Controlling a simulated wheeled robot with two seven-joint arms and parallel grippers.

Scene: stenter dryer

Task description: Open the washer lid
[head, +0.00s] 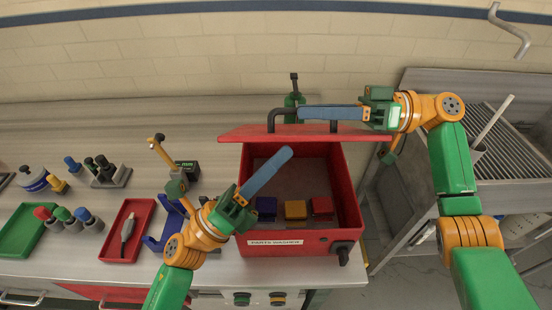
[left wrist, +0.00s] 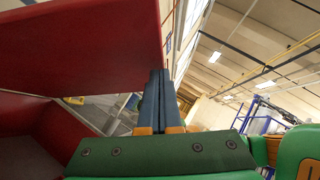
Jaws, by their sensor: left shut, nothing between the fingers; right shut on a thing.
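The red parts washer (head: 300,243) stands on the bench with its lid (head: 240,134) raised, seen nearly edge-on at the rear of the open box. In the left wrist view the lid (left wrist: 80,40) is a broad red panel over the washer wall (left wrist: 60,112). My right gripper (head: 302,113) is shut on the black lid handle (head: 274,117) along the lid's upper side. My left gripper (head: 289,152) is shut and empty, its blue fingers over the box opening, below the lid in the picture. Its fingers (left wrist: 161,75) reach near the lid's edge; contact is unclear.
Blue (head: 266,208), yellow (head: 295,209) and red (head: 322,207) blocks lie inside the washer. A red tray (head: 113,245) with a tool, a green tray (head: 28,228) and several bottles stand at left. A metal rack (head: 500,150) stands at right.

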